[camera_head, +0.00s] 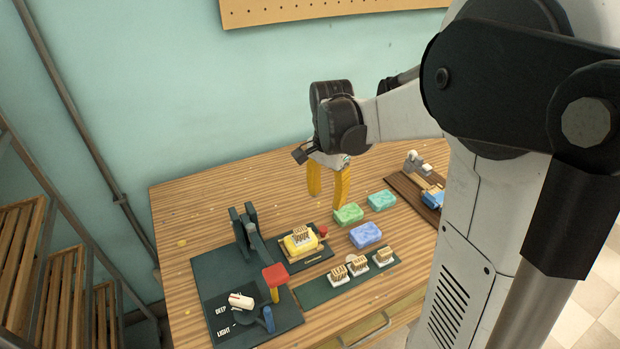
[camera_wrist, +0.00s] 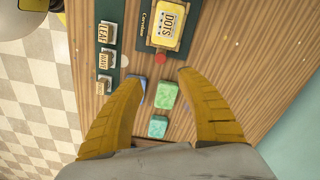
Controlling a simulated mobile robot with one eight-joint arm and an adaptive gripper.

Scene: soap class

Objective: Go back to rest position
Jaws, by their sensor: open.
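My gripper (camera_head: 328,184) has yellow fingers and is above the wooden table (camera_head: 190,205), toward its back. In the wrist view, the two fingers of my gripper (camera_wrist: 159,72) are spread apart with nothing held between them. Below them in that view are a green soap bar (camera_wrist: 166,95) and a teal soap bar (camera_wrist: 158,126). A blue soap bar is partly hidden behind the left finger. The arm reaches in from the right in the head view.
A yellow soap (camera_head: 299,242) with a stamp on it sits on a dark board. Several stamps stand on a green strip (camera_head: 312,292). A dark green press station (camera_head: 222,278) is at left, a wooden tray (camera_head: 408,190) at right. Wall behind.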

